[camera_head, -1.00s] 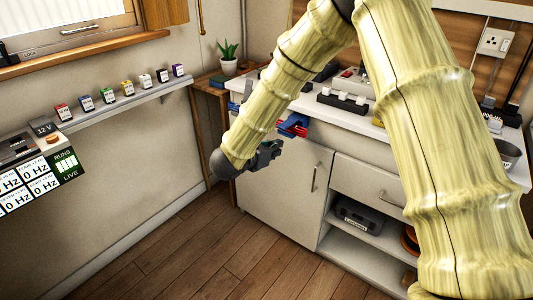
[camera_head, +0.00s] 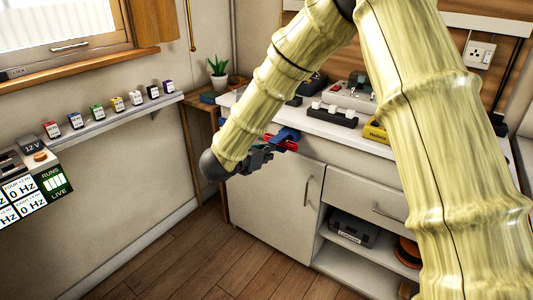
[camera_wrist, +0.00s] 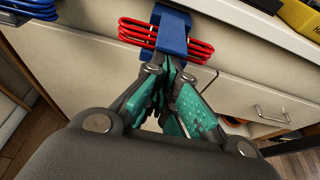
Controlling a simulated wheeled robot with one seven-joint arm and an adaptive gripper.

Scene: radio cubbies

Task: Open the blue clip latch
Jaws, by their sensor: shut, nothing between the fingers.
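The blue clip latch (camera_wrist: 173,32) is on the counter's front edge in the wrist view. A bundle of red cable loops (camera_wrist: 133,31) passes through it and sticks out on both sides. In the head view the blue clip (camera_head: 287,134) shows small, just past my gripper. My gripper (camera_wrist: 173,68) has dark and teal fingers, shut and empty, with tips at the lower end of the blue clip. I cannot tell whether they touch it. In the head view my gripper (camera_head: 268,154) is in front of the cabinet, beside the red loops.
A second cable bundle, blue, (camera_wrist: 18,62) hangs at the wrist view's left. The white counter (camera_head: 315,127) carries a row of switches and a yellow item (camera_head: 376,130). Below are a cabinet door (camera_head: 285,200) and an open shelf with a radio (camera_head: 352,228). The floor in front is clear.

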